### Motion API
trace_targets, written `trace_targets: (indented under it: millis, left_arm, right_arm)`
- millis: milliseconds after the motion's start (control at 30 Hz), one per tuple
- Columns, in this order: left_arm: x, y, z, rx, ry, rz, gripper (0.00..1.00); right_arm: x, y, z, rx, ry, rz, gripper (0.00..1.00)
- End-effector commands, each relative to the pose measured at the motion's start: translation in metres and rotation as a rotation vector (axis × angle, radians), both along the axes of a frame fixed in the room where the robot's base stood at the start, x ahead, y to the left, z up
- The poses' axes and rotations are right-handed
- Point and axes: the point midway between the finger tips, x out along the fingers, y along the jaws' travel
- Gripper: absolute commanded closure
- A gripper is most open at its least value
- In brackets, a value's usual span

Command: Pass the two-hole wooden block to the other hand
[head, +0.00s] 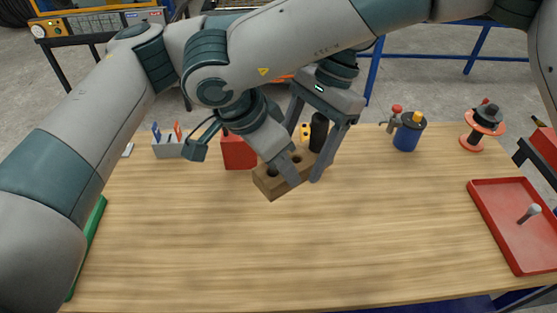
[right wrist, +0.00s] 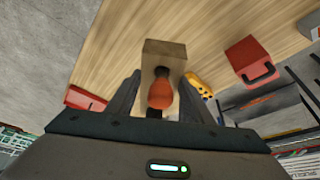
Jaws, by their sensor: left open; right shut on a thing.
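The two-hole wooden block (head: 268,188) is a brown bar held tilted over the bench, two dark holes on its upper face. In the right wrist view the block (right wrist: 165,50) shows between the dark fingertips. My right gripper (head: 283,165) is shut on the block around its middle; its far finger is mostly hidden. My left gripper (head: 305,155) is open, pointing down at the block's right end, fingers spread. I cannot tell whether it touches the block. An orange handle with a dark collar (right wrist: 161,95) shows between the right fingers; its attachment is unclear.
A red box (head: 237,152) and a grey holder (head: 168,149) stand behind the block. A blue tin (head: 408,136) and orange spool (head: 483,124) stand at the back right. A red tray (head: 490,213) lies right. The bench's front middle is clear.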

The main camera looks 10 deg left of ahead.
Motion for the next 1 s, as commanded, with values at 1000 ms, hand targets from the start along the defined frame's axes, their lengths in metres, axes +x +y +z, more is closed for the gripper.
trace_targets:
  millis: [1000]
  left_arm:
    - [0.034, -0.028, 0.106, -0.001, 0.001, -0.001, 0.31]
  right_arm:
    - [0.000, 0.000, 0.001, 0.000, -0.001, 0.000, 0.82]
